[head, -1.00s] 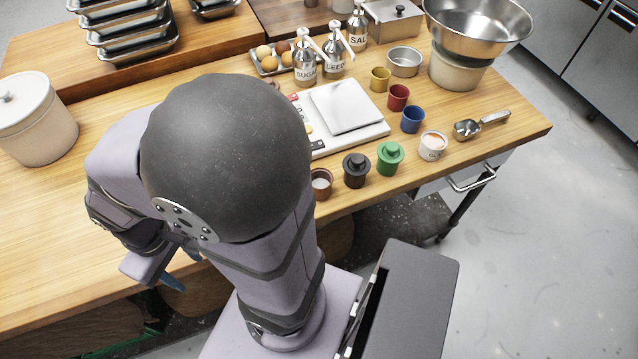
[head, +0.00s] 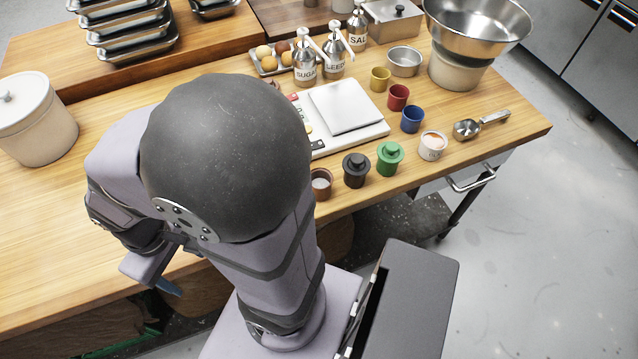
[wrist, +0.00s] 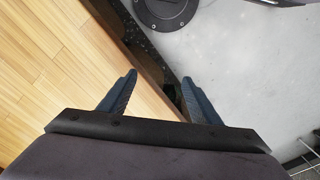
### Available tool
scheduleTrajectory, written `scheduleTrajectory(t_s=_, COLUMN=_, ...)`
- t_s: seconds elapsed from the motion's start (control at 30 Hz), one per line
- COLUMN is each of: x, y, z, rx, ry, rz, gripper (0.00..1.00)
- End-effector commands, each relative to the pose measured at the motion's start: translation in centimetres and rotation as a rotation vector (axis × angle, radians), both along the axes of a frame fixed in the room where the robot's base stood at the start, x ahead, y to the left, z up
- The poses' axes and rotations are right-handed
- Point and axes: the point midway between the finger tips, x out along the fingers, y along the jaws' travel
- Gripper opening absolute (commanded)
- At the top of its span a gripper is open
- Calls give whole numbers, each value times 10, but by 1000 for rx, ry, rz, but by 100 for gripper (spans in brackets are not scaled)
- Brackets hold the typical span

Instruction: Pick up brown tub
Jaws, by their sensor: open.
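A small brown tub (head: 321,186) with pale contents and no lid stands near the front edge of the wooden bench in the head view, just right of my arm. My gripper (wrist: 159,77) is open and empty in the wrist view, its two blue fingers spread over the bench edge and floor. In the head view only a fingertip and part of the gripper body show, low at the left beside the bench front and well apart from the tub. The tub is not visible in the wrist view.
Beside the tub stand a dark lidded pot (head: 355,171), a green lidded pot (head: 389,160) and a white cup (head: 432,147). A scale (head: 345,108) lies behind. Red (head: 398,97) and blue (head: 411,119) cups stand to its right. The bench's left front is clear.

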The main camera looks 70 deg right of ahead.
Motion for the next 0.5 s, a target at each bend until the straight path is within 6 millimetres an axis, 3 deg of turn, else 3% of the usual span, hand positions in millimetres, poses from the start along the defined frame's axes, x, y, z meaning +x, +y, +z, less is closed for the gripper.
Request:
scheduleTrajectory(t_s=0.33, x=0, y=-1, z=0, rx=0, ry=0, rz=-3, gripper=66)
scheduleTrajectory(t_s=0.5, x=3, y=-14, z=3, rx=3, ry=-4, rz=-40, gripper=66)
